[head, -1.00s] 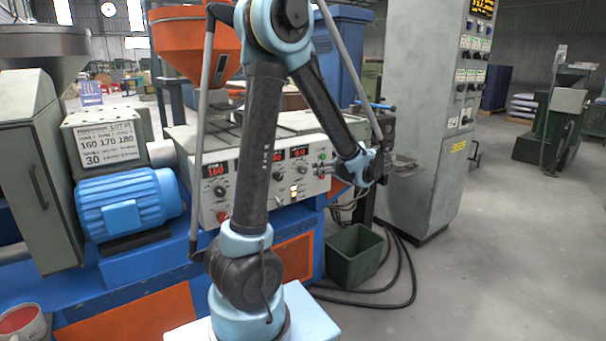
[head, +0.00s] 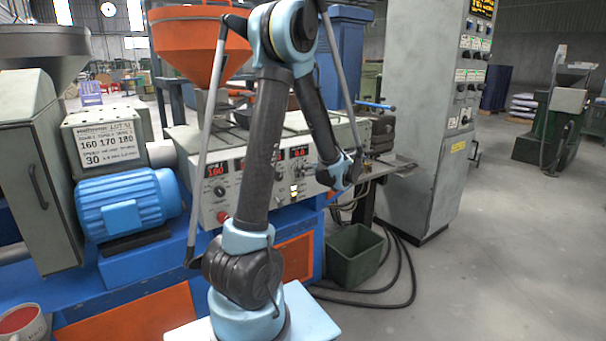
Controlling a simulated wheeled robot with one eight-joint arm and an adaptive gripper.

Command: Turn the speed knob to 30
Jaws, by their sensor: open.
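The grey control panel (head: 232,201) on the blue machine has red number displays and black knobs. The left display (head: 215,171) reads 160, with a black knob (head: 220,190) below it. The right display (head: 299,152) is too small to read surely. My gripper (head: 325,177) is open at the right part of the panel, just in front of its face. It hides what lies behind it, and I cannot tell which knob is the speed knob or whether the gripper touches one. A white card (head: 106,143) shows 160 170 180 and 30.
A red button (head: 222,216) and a small lit switch (head: 294,191) are on the panel. An orange hopper (head: 200,42) rises behind it. A green bin (head: 353,256) and black hoses stand on the floor, right of the machine. A tall grey cabinet (head: 418,120) stands further right.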

